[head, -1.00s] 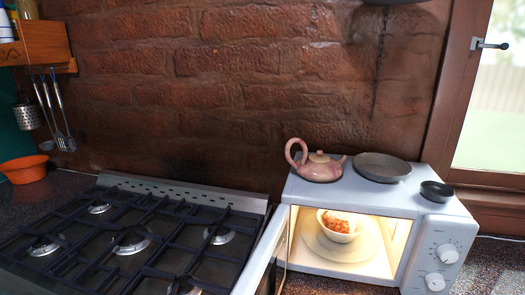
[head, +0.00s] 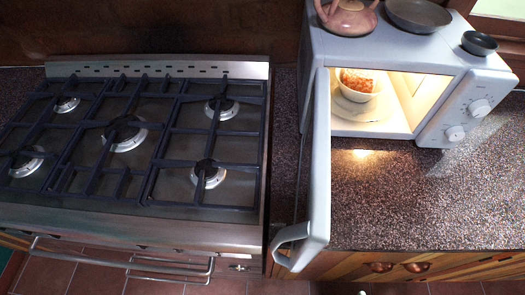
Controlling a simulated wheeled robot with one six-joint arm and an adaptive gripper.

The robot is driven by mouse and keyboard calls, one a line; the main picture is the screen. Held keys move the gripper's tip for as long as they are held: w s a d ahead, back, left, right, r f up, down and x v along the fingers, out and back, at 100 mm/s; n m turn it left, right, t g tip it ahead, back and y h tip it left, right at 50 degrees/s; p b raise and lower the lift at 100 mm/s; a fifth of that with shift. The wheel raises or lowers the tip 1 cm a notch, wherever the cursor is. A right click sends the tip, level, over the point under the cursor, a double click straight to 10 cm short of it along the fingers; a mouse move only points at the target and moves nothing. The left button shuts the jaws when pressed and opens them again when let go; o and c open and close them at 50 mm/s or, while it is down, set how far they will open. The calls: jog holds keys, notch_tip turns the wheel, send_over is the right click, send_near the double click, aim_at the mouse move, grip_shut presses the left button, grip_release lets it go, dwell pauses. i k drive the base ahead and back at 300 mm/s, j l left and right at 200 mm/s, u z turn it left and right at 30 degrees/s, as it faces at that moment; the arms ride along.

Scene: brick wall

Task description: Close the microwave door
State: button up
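The white microwave (head: 385,48) stands on the dark speckled counter at the upper right. Its door (head: 318,150) is hinged on the left side and stands wide open, pointing toward me. The door's looped handle (head: 292,245) is at its near end, close to the counter's front edge. The lit inside holds a white bowl (head: 358,88) of orange-red food on a round plate (head: 368,112). My gripper is not in view.
A gas stove (head: 125,140) lies left of the door, with an oven rail (head: 130,262) in front. A teapot (head: 347,15), a grey pan (head: 418,14) and a small dark bowl (head: 480,43) stand on the microwave. The counter (head: 400,200) before the microwave is clear.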

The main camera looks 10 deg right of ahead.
aim_at(310, 232)
jog(key=i+j, duration=0.15)
jog(key=k+j+u, duration=0.1)
jog(key=j+u, duration=0.2)
jog(key=j, duration=0.45)
jog(key=j+u, duration=0.25)
jog(key=j, duration=0.5)
jog(key=k+l+u, duration=0.1)
jog(key=u, duration=0.25)
jog(key=j+z, duration=0.1)
jog(key=z, duration=0.25)
jog(key=i, duration=0.05)
